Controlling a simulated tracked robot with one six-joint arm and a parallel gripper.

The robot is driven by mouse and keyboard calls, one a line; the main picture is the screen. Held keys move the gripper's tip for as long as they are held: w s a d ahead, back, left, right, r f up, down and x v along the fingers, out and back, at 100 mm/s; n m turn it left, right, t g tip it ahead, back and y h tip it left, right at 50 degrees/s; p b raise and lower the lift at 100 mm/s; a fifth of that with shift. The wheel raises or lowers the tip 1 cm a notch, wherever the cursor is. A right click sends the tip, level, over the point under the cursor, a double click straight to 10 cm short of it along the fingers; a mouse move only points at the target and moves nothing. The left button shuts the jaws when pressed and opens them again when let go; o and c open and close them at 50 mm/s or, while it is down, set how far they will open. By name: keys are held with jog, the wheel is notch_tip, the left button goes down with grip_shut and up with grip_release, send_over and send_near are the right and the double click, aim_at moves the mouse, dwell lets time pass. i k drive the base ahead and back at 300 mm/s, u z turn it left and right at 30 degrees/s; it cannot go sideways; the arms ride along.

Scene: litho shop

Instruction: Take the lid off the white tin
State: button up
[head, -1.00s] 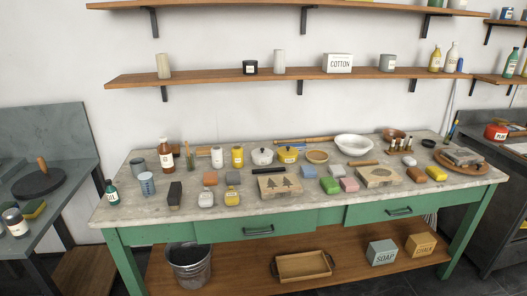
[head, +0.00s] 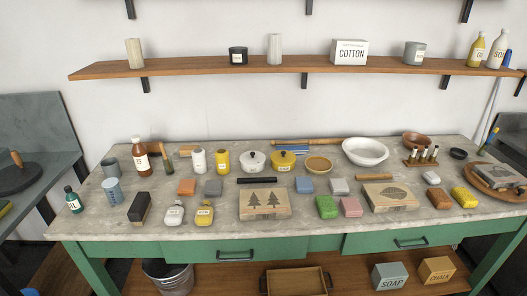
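The white tin (head: 252,164) stands on the grey table top, toward the back and left of the middle. It is squat and round, and its lid (head: 252,155) is on, with a dark knob on top. A similar yellow tin (head: 283,162) with a dark knob stands close to its right. My gripper is not in view.
A white cylinder (head: 199,162) and a yellow cylinder (head: 222,162) stand left of the white tin. A white bowl (head: 365,151) stands at the back right.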

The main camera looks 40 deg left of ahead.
aim_at(251, 159)
jog(key=z, duration=0.05)
jog(key=i, duration=1.45)
jog(key=u, duration=3.95)
